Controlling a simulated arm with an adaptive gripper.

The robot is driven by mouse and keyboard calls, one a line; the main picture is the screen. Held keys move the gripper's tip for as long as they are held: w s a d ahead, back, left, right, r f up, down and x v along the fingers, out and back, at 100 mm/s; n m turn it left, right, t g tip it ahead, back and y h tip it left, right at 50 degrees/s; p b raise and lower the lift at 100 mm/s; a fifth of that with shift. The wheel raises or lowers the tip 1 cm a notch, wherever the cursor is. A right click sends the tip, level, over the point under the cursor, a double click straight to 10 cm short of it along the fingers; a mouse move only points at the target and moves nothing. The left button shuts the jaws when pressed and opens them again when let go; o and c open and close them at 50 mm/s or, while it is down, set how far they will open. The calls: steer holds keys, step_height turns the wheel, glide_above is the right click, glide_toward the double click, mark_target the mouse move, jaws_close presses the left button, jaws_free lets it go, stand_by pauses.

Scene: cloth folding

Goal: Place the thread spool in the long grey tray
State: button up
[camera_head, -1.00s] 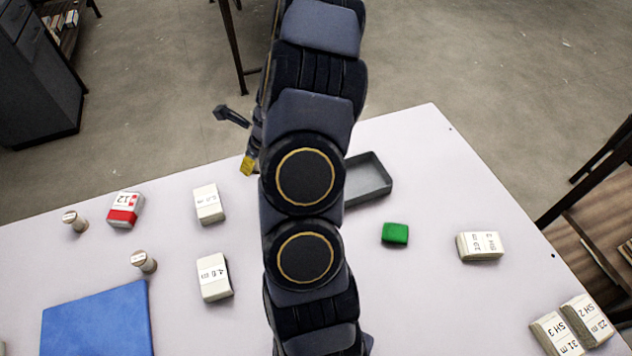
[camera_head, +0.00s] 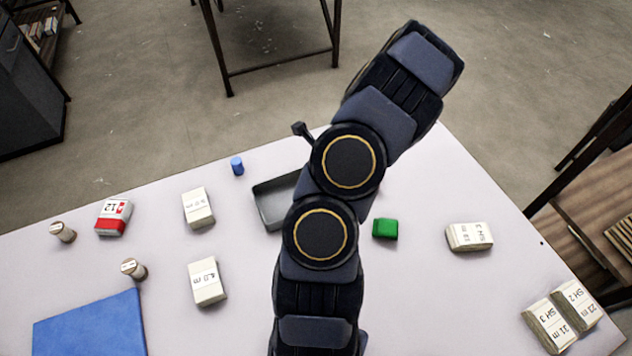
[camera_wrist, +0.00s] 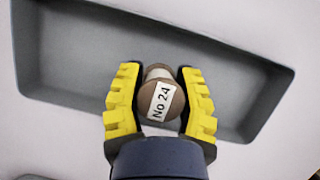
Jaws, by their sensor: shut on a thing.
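The thread spool (camera_wrist: 158,98), with brownish ends and a "No 24" label, is held between the yellow fingers of my gripper (camera_wrist: 160,95) in the wrist view. My gripper is shut on it. The long grey tray (camera_wrist: 75,60) lies behind the spool, and the spool appears over its interior. Whether the spool touches the tray floor I cannot tell. In the head view the tray (camera_head: 264,206) shows only its left part; my arm covers the rest, and it hides the gripper and the held spool.
A blue cylinder (camera_head: 237,166) stands left of the tray and a green block (camera_head: 385,228) lies to its right. White labelled boxes (camera_head: 198,208) and two cream spools (camera_head: 133,269) sit to the left. A blue mat (camera_head: 90,325) lies at the front left.

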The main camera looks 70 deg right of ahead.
steer(key=shift+f, duration=1.3)
steer(key=shift+f, duration=0.15)
steer(key=o, duration=0.9)
steer(key=shift+o, duration=0.2)
steer(key=shift+s+r, duration=0.1)
steer(key=shift+r, duration=0.45)
steer(key=v, duration=1.1)
